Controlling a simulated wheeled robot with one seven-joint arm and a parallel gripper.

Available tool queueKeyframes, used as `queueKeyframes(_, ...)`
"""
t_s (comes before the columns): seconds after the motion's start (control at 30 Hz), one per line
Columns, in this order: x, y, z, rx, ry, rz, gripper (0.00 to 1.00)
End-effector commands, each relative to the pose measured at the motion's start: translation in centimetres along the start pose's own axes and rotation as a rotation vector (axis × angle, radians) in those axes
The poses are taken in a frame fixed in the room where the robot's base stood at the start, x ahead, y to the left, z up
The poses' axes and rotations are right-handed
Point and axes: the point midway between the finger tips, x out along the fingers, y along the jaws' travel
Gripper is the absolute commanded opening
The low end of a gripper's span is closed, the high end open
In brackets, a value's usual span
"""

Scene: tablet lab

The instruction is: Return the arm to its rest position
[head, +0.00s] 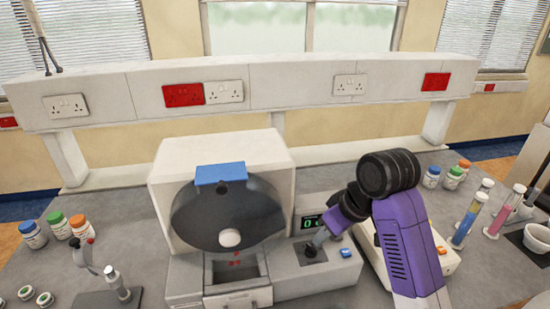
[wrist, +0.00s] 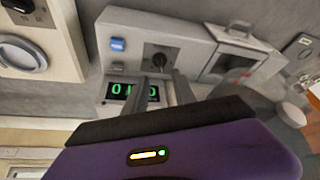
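My purple and black arm (head: 405,240) reaches in from the lower right of the head view and bends down over the tester's control panel (head: 335,265). My gripper (head: 318,241) is at its end, just above the panel's black knob (head: 311,253). In the wrist view the two fingers of my gripper (wrist: 161,76) stand apart with a gap between them and nothing held. The knob (wrist: 157,60) shows just beyond the fingertips; I cannot tell whether they touch it. The green display (wrist: 128,90) is partly covered by a finger.
The tester's dark round drum (head: 228,215) stands left of my arm, with a tray below. A white device (head: 375,255) sits under and behind my arm. Bottles (head: 456,177) and cylinders (head: 468,220) stand right; more bottles (head: 80,226) and a stand (head: 117,285) are left.

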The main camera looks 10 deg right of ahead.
Motion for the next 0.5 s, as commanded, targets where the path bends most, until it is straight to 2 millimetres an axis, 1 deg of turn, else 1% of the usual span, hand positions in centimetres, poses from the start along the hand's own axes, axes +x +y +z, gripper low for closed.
queueKeyframes(0.07,0.0,0.2,-0.7,0.007,0.030,0.008,0.32)
queueKeyframes(0.13,-0.1,0.7,-2.3,0.019,0.094,0.028,0.32)
queueKeyframes(0.17,-0.4,1.0,-3.2,0.025,0.134,0.042,0.32)
queueKeyframes(0.23,-1.7,2.0,-6.0,0.040,0.261,0.088,0.32)
queueKeyframes(0.3,-2.5,2.7,-7.9,0.070,0.393,0.125,0.32)
queueKeyframes(0.4,-2.8,2.9,-9.0,0.113,0.545,0.156,0.32)
queueKeyframes(0.5,-2.6,2.7,-9.0,0.157,0.671,0.177,0.32)
